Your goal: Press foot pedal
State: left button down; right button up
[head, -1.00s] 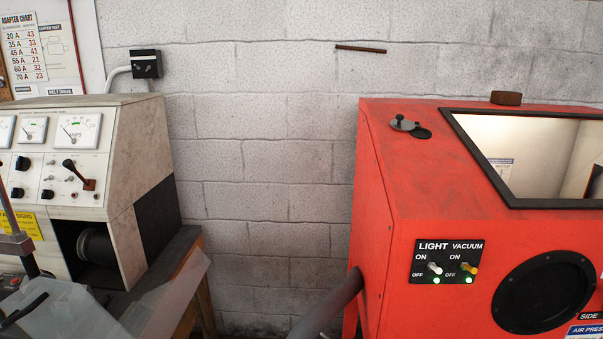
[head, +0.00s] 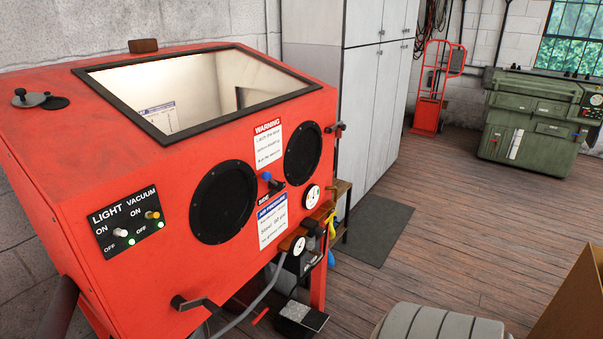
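A small dark pedal-like unit with a grey top plate (head: 302,316) sits low beneath the front of the red blast cabinet (head: 150,215), near the bottom edge of the head view. It looks like the foot pedal, but its lower part is partly cut off and I cannot tell whether it is pressed. Neither of my grippers shows in the head view.
A grey hose (head: 255,305) and a gauge unit (head: 298,246) hang at the cabinet's front. A grey ribbed object (head: 440,325) and a brown box (head: 578,300) stand at the bottom right. Wooden floor (head: 450,225) is open beyond, with a dark mat (head: 377,230).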

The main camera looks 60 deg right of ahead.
aim_at(311, 318)
jog(key=z, duration=1.85)
jog(key=i+l+u, duration=0.1)
jog(key=l+u, duration=0.2)
jog(key=l, duration=0.3)
jog(key=i+l+u, duration=0.1)
jog(key=l+u, duration=0.25)
jog(key=l, duration=0.25)
jog(key=i+l+u, duration=0.5)
jog(key=l, duration=0.25)
jog(key=i, duration=0.1)
